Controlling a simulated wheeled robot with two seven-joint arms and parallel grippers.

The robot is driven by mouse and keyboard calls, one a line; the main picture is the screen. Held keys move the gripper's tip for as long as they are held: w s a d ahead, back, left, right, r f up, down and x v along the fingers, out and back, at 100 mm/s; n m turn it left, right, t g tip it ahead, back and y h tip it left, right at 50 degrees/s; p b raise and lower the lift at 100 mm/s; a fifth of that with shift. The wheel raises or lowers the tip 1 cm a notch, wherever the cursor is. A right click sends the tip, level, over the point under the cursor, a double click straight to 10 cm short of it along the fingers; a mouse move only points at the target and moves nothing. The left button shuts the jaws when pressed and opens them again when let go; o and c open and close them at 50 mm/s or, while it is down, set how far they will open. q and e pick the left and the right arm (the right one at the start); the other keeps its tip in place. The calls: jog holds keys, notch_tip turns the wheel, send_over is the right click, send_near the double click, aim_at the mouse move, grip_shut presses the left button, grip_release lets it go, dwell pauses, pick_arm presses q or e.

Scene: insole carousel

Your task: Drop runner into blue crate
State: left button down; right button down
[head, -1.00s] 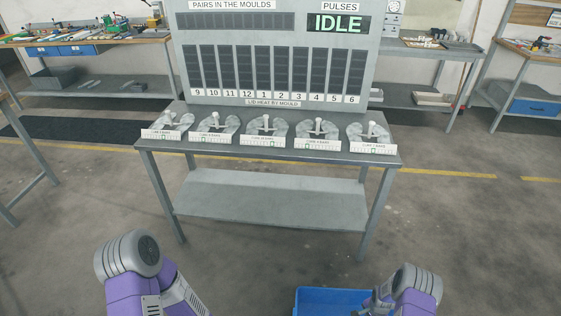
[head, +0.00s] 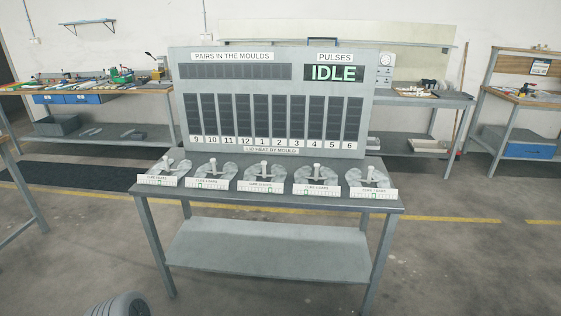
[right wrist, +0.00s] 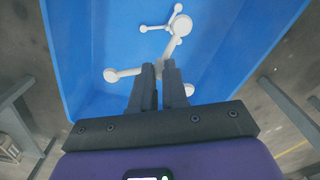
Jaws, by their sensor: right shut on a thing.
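In the right wrist view, my right gripper (right wrist: 160,72) is shut on a white three-armed runner (right wrist: 172,46) with round knobs at its ends. It is held over the open blue crate (right wrist: 85,40). Part of the held runner is hidden behind the fingers. A second white runner (right wrist: 168,25), looking smaller, lies lower inside the crate near the top of the picture. The blue crate and right gripper are out of the head view. My left gripper is not in view; only a grey part of my left arm shows at the bottom left.
A grey table (head: 280,204) holds several grey insole pairs with white runners and cards. A display board (head: 275,100) reading IDLE stands behind it. Workbenches (head: 105,87) line the wall. The floor in front is clear.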

jog(key=c, duration=1.1)
grip_release()
jog(key=shift+r, duration=0.1)
notch_tip(320, 180, up, 7)
jog(key=p, duration=0.3)
jog(key=shift+r, duration=0.2)
jog(key=shift+a, duration=0.1)
jog(key=s+a+r+n+y+p, duration=0.1)
jog(key=s+a+r+n+p, duration=0.1)
jog(key=s+a+r, duration=0.3)
jog(key=s+a+r+n+y+p, duration=0.1)
jog(key=s+a+r+n+p, duration=0.1)
jog(key=s+a+r+n, duration=0.3)
jog(key=s+a+r+n+y+p, duration=0.2)
jog(key=s+a+r, duration=0.3)
jog(key=a+r, duration=0.6)
jog(key=shift+s+a+r+n+t, duration=0.2)
jog(key=shift+a+n, duration=0.25)
jog(key=shift+a, duration=0.5)
jog(key=shift+s+a+r+n+t, duration=0.15)
jog(key=shift+a+n, duration=0.3)
jog(key=shift+a, duration=0.5)
